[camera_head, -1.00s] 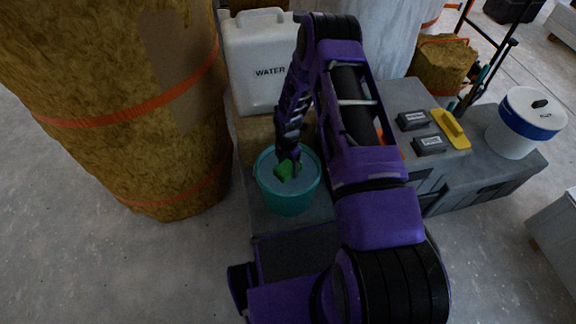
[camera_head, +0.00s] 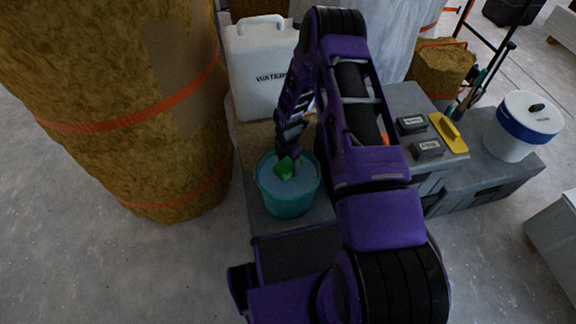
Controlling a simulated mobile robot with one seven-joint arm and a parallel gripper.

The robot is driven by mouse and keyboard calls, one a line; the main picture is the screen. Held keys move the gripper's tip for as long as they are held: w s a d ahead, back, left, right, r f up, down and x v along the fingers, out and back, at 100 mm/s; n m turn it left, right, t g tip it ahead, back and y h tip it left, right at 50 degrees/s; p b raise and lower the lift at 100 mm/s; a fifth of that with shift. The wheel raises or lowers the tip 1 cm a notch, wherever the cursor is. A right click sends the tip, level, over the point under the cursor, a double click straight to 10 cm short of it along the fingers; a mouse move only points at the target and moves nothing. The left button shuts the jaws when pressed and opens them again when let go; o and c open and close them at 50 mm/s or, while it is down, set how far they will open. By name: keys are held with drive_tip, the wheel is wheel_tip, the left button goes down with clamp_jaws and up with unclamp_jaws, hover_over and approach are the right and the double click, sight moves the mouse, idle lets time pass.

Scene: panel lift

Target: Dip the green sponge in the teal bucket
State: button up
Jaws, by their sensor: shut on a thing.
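The teal bucket (camera_head: 288,203) stands upright in front of the white water container and holds greyish water. The green sponge (camera_head: 283,170) is inside the bucket's rim, at the water surface; how deep it sits I cannot tell. My gripper (camera_head: 290,160) points down over the bucket and is shut on the sponge. The fingertips are small and partly hidden by the arm's own links.
A white water container (camera_head: 258,75) stands behind the bucket. A large strapped insulation roll (camera_head: 120,110) is close on the left. On the right are a yellow float (camera_head: 449,132), small dark boxes (camera_head: 411,124) and a white-and-blue bucket (camera_head: 521,125). Open floor lies at front left.

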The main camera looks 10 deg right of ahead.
drive_tip(key=shift+r+p, duration=1.3)
drive_tip(key=shift+r, duration=1.35)
